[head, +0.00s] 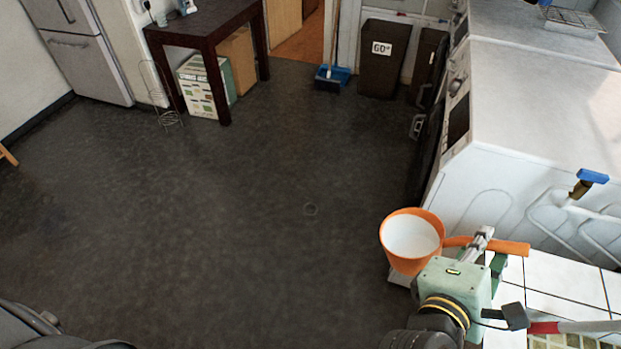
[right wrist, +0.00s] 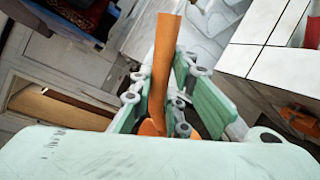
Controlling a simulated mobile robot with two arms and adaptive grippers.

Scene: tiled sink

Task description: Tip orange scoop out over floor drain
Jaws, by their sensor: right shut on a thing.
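The orange scoop (head: 384,247) is at the lower right of the head view, just left of the white tiled ledge. Its round cup is upright with the opening facing up. The inside looks white, and I cannot tell whether that is a filling or a lining. My right gripper (head: 487,250) is shut on the scoop's orange handle, which also shows in the right wrist view (right wrist: 164,62). The cup is mostly hidden there. My left gripper is not in view.
White appliances (head: 540,90) line the right side, beside the tiled ledge (head: 560,285). A dark table (head: 200,25), a wire stand (head: 165,110), a blue dustpan (head: 335,76) and a dark bin (head: 383,60) stand at the back. The middle floor is clear.

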